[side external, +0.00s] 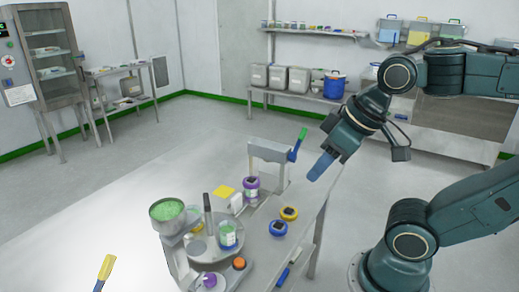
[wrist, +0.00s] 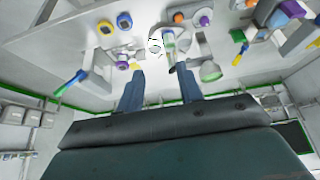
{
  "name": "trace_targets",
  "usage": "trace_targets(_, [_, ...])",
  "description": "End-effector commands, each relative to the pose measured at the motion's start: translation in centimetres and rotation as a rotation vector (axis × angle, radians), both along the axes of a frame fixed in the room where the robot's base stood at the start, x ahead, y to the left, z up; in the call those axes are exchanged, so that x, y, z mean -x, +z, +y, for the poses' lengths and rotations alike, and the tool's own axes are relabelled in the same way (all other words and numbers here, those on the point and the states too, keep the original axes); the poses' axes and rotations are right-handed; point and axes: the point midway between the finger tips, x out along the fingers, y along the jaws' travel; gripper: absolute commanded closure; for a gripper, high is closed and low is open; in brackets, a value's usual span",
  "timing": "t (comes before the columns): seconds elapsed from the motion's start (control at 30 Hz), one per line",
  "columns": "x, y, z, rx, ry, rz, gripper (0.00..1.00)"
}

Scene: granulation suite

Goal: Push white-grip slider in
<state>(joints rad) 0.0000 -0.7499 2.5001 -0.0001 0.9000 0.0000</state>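A small white block (side external: 236,203), which may be the white grip of the slider, stands on the bench beside a purple-lidded jar (side external: 251,188). I cannot tell how far the slider is out. A whitish round part (wrist: 155,45) shows beyond my fingertips in the wrist view; I cannot tell whether it is the same thing. My gripper (side external: 319,168) hangs in the air above the right side of the bench, apart from everything. In the wrist view my gripper (wrist: 159,70) has its two blue fingers spread with nothing between them.
A grey frame with a blue-and-green handle (side external: 298,144) rises at the bench's back. A hopper of green granules (side external: 167,210) stands at the left. Yellow (side external: 289,213) and blue (side external: 278,228) ring-shaped items lie near the bench's right edge. Air around my gripper is free.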

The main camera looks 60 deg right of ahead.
Motion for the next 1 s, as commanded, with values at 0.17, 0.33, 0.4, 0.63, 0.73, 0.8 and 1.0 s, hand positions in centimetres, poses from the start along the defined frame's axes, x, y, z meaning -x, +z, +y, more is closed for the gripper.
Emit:
trace_targets(0.17, [-0.1,0.0,0.0,0.0,0.0,0.001,0.38])
trace_targets(0.33, [-0.9,0.3,-0.1,0.004,-0.002,0.016,0.36])
trace_targets(0.4, [-1.5,0.5,-0.3,0.006,-0.002,0.028,0.36])
trace_targets(0.63, [-4.9,1.1,-0.9,0.015,-0.006,0.087,0.36])
trace_targets(0.73, [-6.8,1.2,-1.4,0.019,-0.007,0.118,0.36])
trace_targets(0.8, [-8.1,1.2,-1.7,0.022,-0.008,0.138,0.36])
trace_targets(1.0, [-11.9,0.6,-2.8,0.026,-0.009,0.198,0.36])
